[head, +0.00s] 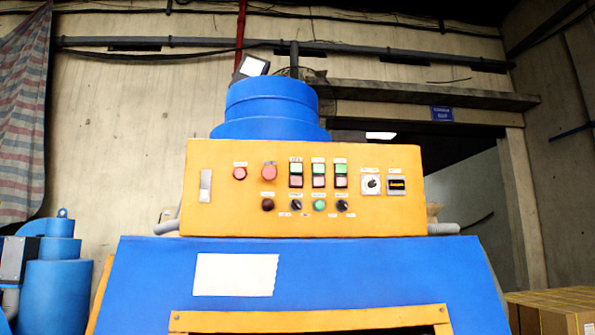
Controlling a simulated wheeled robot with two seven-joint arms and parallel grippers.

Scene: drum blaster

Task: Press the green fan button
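A yellow control panel (225,215) faces me in the middle of the head view, on top of a blue machine. A round green button (319,205) sits in its lower row. In the upper row are several double push buttons with pale or green upper halves; the right one has a bright green top (340,168). The labels are too small to read, so I cannot tell which green button is the fan's. Neither of my grippers is in view, and nothing covers the panel.
The panel also has red buttons (269,173), dark knobs, a white dial (372,184) and a dark display (397,184). The blue machine's sloping front (330,275) lies below. A blue tank (57,290) stands at left, cardboard boxes (550,312) at lower right.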

